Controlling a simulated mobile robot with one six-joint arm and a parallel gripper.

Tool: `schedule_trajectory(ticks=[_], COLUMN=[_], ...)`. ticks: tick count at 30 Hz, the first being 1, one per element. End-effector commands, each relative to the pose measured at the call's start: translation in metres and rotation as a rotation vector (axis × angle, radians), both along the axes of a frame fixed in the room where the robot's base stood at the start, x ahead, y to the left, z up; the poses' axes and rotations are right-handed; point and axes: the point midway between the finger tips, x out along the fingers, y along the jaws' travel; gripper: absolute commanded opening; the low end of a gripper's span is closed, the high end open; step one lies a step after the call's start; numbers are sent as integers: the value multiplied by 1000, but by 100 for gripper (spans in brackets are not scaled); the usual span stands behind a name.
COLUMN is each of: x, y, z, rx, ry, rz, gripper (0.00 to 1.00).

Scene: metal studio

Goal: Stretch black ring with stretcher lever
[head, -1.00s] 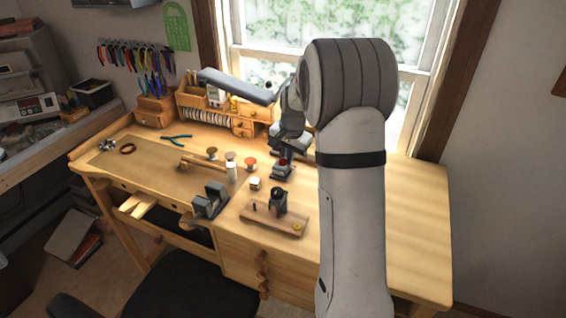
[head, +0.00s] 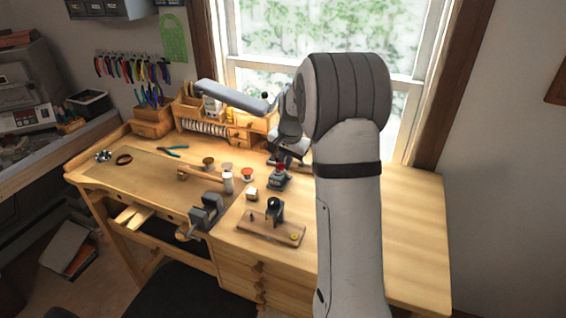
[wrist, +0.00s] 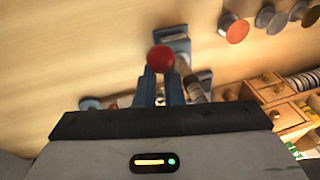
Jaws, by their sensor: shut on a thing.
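The stretcher (head: 280,182) is a small blue-grey tool with a red ball knob (wrist: 160,58) on its lever, standing on the bench toward the back. My gripper (wrist: 160,74) is shut at the lever, with the red knob at its fingertips in the wrist view. The head view shows my gripper (head: 284,158) just above the stretcher, partly hiding it. I cannot make out a black ring on the stretcher.
A wooden board with a dark tool (head: 274,208) and a grey vise (head: 206,210) stand at the front. Wooden drawers (head: 240,135) are behind. The bench's right side is clear.

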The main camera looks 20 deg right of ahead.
Motion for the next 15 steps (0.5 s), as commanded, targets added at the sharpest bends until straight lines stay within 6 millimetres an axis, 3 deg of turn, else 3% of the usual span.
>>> schedule_trajectory(ticks=[6,7,15], x=[4,4,2], y=[1,1,1], z=[1,1,0], rx=[-2,-2,-1], ry=[-13,-11,-6], rz=[0,0,1], gripper=[0,9,31])
